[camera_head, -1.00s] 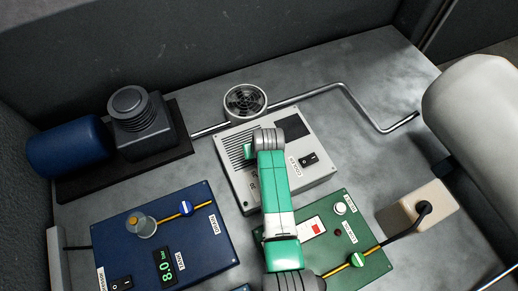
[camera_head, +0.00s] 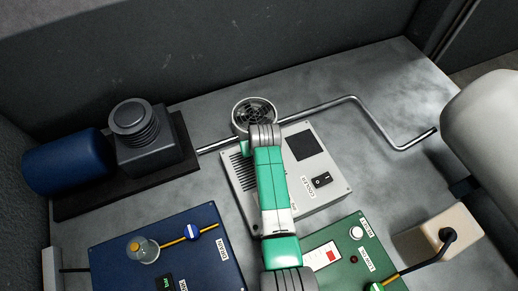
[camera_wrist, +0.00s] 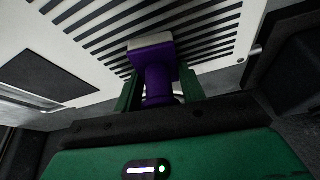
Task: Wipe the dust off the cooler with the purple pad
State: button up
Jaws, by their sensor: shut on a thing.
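The cooler (camera_head: 320,205) is a light grey panel with vent slots, a dark square and a black switch, labelled COOLER. It fills the upper part of the wrist view (camera_wrist: 210,15), slots facing me. My gripper (camera_wrist: 158,92) is shut on the purple pad (camera_wrist: 158,80), which has a purple grip and a pale block at its far end. The pale block lies over the slotted area; I cannot tell whether it touches. In the head view my arm covers part of the cooler and hides the pad. I cannot make out dust on the visible surface.
A round fan (camera_head: 254,112) stands behind the cooler, with a metal pipe (camera_head: 330,103) running past. A blue panel (camera_head: 190,250) lies to the left and a green panel (camera_head: 345,262) in front. A dark motor block (camera_head: 140,140) stands at left and a beige box (camera_head: 432,235) at right.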

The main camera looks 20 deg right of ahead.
aim_at(249, 160)
jog(key=shift+s+a+r+p, duration=0.25)
jog(key=shift+s+a+p, duration=0.35)
jog(key=shift+a, duration=0.1)
jog(key=shift+s+d+p, duration=0.15)
jog(key=shift+s+p, duration=0.55)
jog(key=shift+s, duration=0.05)
jog(key=s+p, duration=0.5)
jog(key=s, duration=0.1)
jog(key=shift+f, duration=0.1)
jog(key=shift+s+a+f, duration=0.1)
jog(key=shift+a, duration=0.2)
jog(key=shift+w+a+f, duration=0.1)
jog(key=shift+w+a, duration=0.1)
jog(key=shift+a, duration=0.55)
jog(key=shift+w+f+b, duration=0.2)
jog(key=shift+w+b, duration=0.15)
jog(key=shift+b, duration=0.1)
jog(key=w+b, duration=0.6)
jog(key=w, duration=0.1)
notch_tip(249, 160, up, 3)
jog(key=shift+r+p, duration=0.1)
jog(key=shift+p, duration=0.9)
notch_tip(249, 160, up, 6)
jog(key=p, duration=0.5)
jog(key=shift+f, duration=0.2)
